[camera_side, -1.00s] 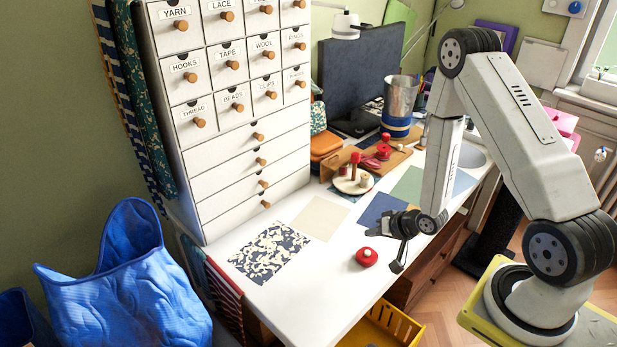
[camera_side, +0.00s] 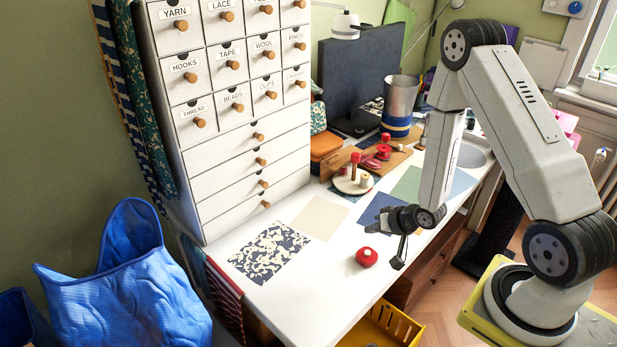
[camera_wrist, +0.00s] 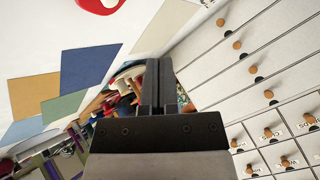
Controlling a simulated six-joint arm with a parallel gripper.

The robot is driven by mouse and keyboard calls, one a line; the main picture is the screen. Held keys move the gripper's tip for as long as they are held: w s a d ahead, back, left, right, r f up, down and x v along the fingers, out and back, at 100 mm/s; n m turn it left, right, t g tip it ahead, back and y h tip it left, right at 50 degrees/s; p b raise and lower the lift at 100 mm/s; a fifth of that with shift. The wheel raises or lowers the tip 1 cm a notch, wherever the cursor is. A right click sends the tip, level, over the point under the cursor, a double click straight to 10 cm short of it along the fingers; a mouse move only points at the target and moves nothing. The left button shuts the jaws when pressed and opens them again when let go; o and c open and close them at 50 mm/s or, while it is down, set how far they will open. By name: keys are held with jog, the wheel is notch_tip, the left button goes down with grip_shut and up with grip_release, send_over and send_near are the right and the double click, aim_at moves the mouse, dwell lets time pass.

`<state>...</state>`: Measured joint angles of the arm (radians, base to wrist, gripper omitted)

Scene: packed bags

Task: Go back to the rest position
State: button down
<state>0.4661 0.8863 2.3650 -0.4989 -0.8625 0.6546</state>
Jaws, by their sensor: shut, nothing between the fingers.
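My gripper (camera_side: 370,228) hangs above the white table (camera_side: 310,290), over the blue fabric square (camera_side: 373,210). In the wrist view my gripper (camera_wrist: 158,62) has its two dark fingers together with nothing between them. A small red round thing (camera_side: 366,257) with a pale spot on top lies on the table just below and in front of my gripper. It also shows cut off at the top edge of the wrist view (camera_wrist: 98,4).
A drawer cabinet (camera_side: 240,170) stands at the back left. A patterned sheet (camera_side: 268,252) lies at the table's left. A wooden board (camera_side: 375,160), a metal cup (camera_side: 400,98) and a dark monitor (camera_side: 355,75) stand behind. A blue bag (camera_side: 125,290) is at left.

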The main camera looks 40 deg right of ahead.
jog(key=s+a+r+n+g, duration=0.3)
jog(key=a+r, duration=0.2)
jog(key=r, duration=0.3)
jog(key=s+a+r+n+g, duration=0.3)
jog(key=s+a+r+n, duration=0.1)
jog(key=r, duration=0.4)
jog(key=shift+a+r+h, duration=0.4)
jog(key=shift+a, duration=0.3)
jog(key=shift+w, duration=0.1)
dwell(1.3)
